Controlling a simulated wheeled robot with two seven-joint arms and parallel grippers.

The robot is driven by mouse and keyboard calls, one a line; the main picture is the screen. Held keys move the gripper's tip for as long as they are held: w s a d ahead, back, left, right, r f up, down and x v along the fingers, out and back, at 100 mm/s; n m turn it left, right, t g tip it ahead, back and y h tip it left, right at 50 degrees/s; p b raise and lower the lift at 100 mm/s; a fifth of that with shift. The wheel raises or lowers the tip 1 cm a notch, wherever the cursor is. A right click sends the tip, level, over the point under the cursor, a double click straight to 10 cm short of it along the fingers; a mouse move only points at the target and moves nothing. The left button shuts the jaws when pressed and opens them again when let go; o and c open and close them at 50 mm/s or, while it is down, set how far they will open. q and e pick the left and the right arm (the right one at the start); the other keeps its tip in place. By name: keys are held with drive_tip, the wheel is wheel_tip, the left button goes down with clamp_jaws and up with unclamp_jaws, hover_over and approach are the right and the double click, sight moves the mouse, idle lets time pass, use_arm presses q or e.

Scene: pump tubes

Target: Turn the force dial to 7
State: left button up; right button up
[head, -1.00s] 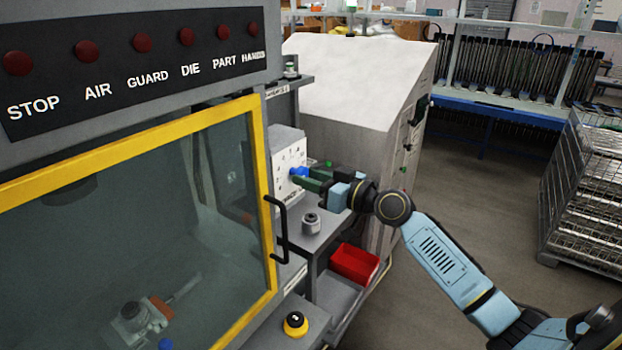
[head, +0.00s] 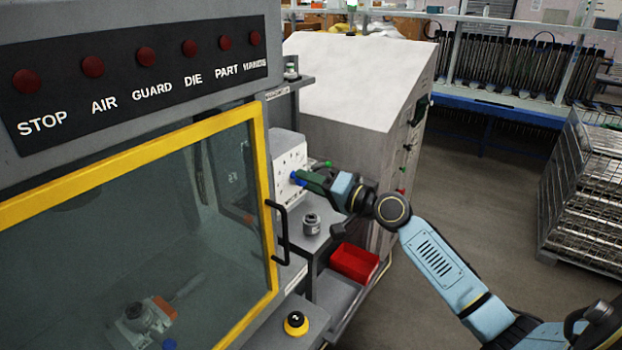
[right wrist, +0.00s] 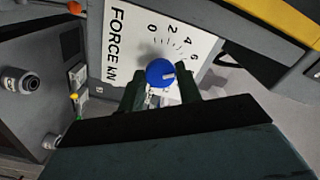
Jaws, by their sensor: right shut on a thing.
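The force dial is a blue knob (head: 294,177) on the white scale plate (head: 285,160) of a grey box beside the press. In the right wrist view the blue knob (right wrist: 158,72) sits between the dark green fingers of my right gripper (right wrist: 160,88), which is shut on it. The knob's white mark points to the right in that view, a little past the printed 6 (right wrist: 194,57). The scale (right wrist: 130,45) shows 0, 2, 4 and 6; higher numbers are hidden behind a finger. In the head view my right gripper (head: 303,180) reaches the dial from the right. My left gripper is not in view.
The yellow-framed press door (head: 262,200) with its black handle (head: 281,235) stands left of the dial. A grey cylindrical part (head: 311,224) stands on the ledge below. A red bin (head: 354,262) and a yellow-black button (head: 295,323) are lower.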

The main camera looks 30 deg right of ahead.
drive_tip(key=shift+m+p, duration=0.55)
drive_tip(key=shift+m, duration=0.95)
drive_tip(key=o, duration=1)
drive_tip(key=b+v, duration=0.3)
drive_tip(key=v, duration=1)
drive_tip(key=shift+s+b, duration=0.2)
drive_tip(key=shift+b, duration=0.15)
